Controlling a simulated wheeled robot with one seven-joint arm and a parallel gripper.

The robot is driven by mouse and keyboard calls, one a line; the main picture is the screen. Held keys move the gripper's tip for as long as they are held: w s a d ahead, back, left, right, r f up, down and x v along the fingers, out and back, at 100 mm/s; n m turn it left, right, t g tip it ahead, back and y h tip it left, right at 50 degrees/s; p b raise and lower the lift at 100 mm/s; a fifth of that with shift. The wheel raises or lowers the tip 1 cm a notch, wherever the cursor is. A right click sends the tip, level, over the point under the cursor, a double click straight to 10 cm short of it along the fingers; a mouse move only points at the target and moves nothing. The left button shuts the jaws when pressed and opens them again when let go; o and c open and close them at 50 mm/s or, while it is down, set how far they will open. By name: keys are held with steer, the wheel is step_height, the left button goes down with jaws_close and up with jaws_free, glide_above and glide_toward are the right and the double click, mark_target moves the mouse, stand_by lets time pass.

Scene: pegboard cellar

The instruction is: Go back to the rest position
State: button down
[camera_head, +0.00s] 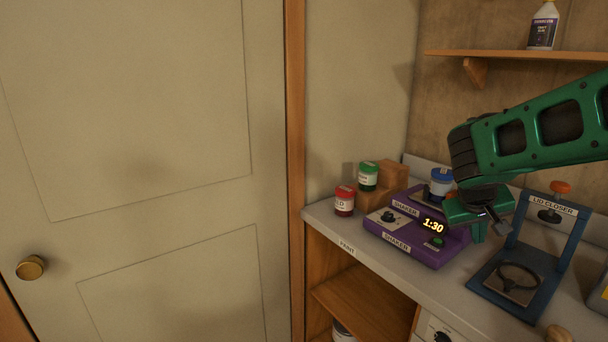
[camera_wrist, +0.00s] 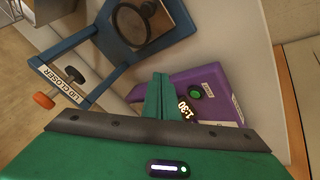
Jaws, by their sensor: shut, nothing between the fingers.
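My gripper (camera_head: 478,232) is at the end of my green arm, above the counter, in front of the right part of the purple shaker (camera_head: 398,240). Its fingers are shut together with nothing between them. In the wrist view the shut fingers (camera_wrist: 160,98) point toward the shaker (camera_wrist: 215,88), whose display reads 1:30 beside a green button. A blue-lidded jar (camera_head: 440,183) shows on the shaker, partly hidden by the gripper. I cannot tell whether the gripper touches the shaker.
The blue lid closer (camera_head: 520,283) stands right of the gripper; it also shows in the wrist view (camera_wrist: 82,50). A red jar (camera_head: 344,201) and a green jar (camera_head: 367,177) stand left. A shelf (camera_head: 510,54) holds a bottle (camera_head: 543,27). A closed door (camera_head: 140,150) fills the left.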

steer(key=s+a+f+m+g+y, duration=0.1)
steer(key=s+f+m+g+y, duration=0.1)
steer(key=s, duration=1.3)
steer(key=s+a+f+m+g+y, duration=0.1)
steer(key=s+f+m+g+y, duration=0.1)
steer(key=s, duration=1.2)
steer(key=shift+s+a+f+m+y, duration=0.2)
steer(key=shift+s+f+m+y, duration=0.15)
steer(key=shift+y, duration=0.55)
steer(key=shift+w+f+g, duration=0.25)
steer(key=shift+w+g, duration=0.05)
steer(key=shift+w, duration=0.3)
stand_by(3.6)
